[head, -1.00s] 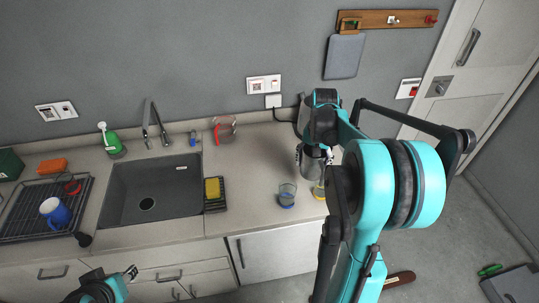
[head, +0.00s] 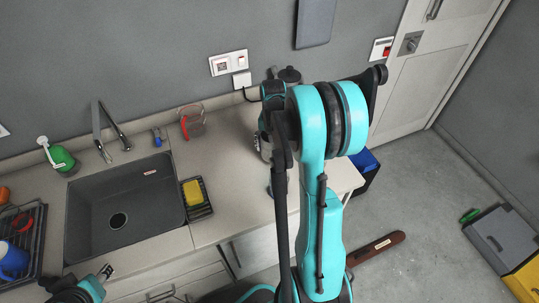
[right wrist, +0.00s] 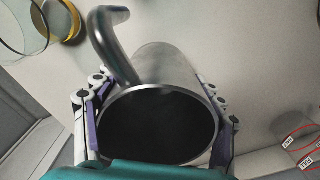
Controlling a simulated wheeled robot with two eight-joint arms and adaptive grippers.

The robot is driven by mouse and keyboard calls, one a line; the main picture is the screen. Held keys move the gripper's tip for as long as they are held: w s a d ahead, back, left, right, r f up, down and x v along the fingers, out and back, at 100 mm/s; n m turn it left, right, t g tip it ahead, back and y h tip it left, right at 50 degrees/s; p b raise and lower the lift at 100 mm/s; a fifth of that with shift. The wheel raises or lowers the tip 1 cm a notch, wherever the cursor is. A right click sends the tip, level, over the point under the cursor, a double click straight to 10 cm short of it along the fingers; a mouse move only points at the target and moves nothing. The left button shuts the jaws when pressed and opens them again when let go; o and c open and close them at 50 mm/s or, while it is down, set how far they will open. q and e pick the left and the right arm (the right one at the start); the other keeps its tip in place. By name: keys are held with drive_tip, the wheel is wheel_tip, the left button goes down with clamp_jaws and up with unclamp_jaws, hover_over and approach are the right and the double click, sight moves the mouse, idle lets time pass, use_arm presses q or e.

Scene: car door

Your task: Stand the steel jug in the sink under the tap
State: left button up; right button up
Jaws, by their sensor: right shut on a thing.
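The steel jug (right wrist: 165,65) is between the fingers of my right gripper (right wrist: 157,125) in the right wrist view, its dark open mouth facing the camera and its curved handle at the upper left. The gripper is shut on it. In the head view my right arm mostly hides the jug, over the counter right of the sink; I cannot tell if it touches the counter. The dark sink (head: 145,190) is empty, with the two-pronged grey tap (head: 108,130) behind it. My left gripper (head: 106,271) shows at the sink's front edge; its jaw opening is unclear.
A yellow sponge (head: 193,192) lies in a black rack right of the sink. A red-handled clear jug (head: 192,123) and green spray bottle (head: 61,158) stand behind. A clear glass (right wrist: 25,25) and a yellow-based glass (right wrist: 70,22) are near the steel jug. Bare counter (head: 222,165) lies between.

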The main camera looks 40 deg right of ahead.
sight(272, 155)
wheel_tip(272, 155, down, 4)
drive_tip(key=shift+f+b, duration=0.1)
drive_tip(key=shift+b, duration=0.35)
drive_tip(key=o, duration=1.3)
drive_tip(key=shift+o, duration=0.2)
